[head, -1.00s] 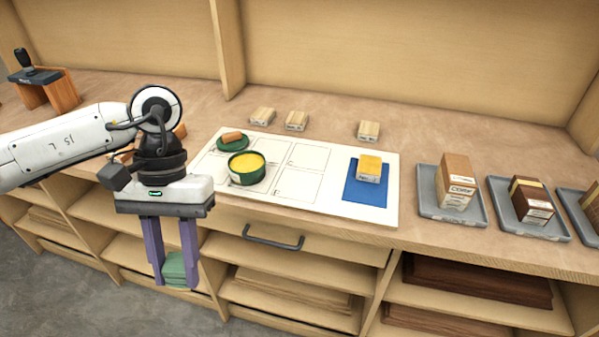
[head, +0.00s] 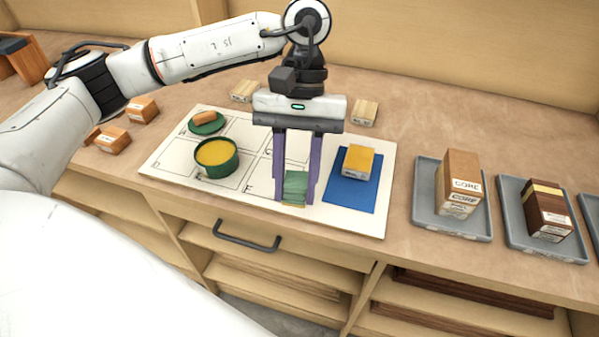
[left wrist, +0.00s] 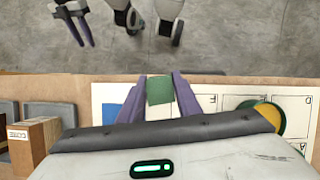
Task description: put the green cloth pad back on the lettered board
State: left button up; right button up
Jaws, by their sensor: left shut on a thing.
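The green cloth pad (head: 295,184) is held between the purple fingers of my left gripper (head: 294,201), which is shut on it. It also shows in the left wrist view (left wrist: 160,90). Pad and fingers appear in front of the white lettered board (head: 378,222), between the green tin and the blue mat. I cannot tell whether the pad touches the board. The fingers and pad hide part of the board's cells. My right gripper (left wrist: 86,45) shows in the left wrist view at the upper left, over the floor, fingers apart and empty.
On the board are a green tin with yellow inside (head: 216,158), a green disc (head: 207,128) bearing an orange-brown block, and a blue mat (head: 347,197) under a yellow-topped block (head: 358,162). Grey trays (head: 424,214) with blocks stand right. Small wooden blocks lie behind and left.

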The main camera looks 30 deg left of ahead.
pick_arm(q)
jog(key=w+a+r+n+t+h+b, duration=0.1)
jog(key=w+a+r+n+t+h, duration=0.35)
jog(key=n, duration=1.15)
jog(key=shift+t+y, duration=0.45)
jog(key=shift+y, duration=0.4)
jog(key=f, duration=0.3)
jog(key=a+f, duration=0.1)
jog(key=f, duration=0.5)
jog(key=shift+s+a, duration=0.2)
jog(key=shift+a, duration=0.1)
jog(key=shift+f, duration=0.15)
jog(key=o, duration=0.5)
jog(key=shift+f, duration=0.1)
jog(key=o, duration=0.4)
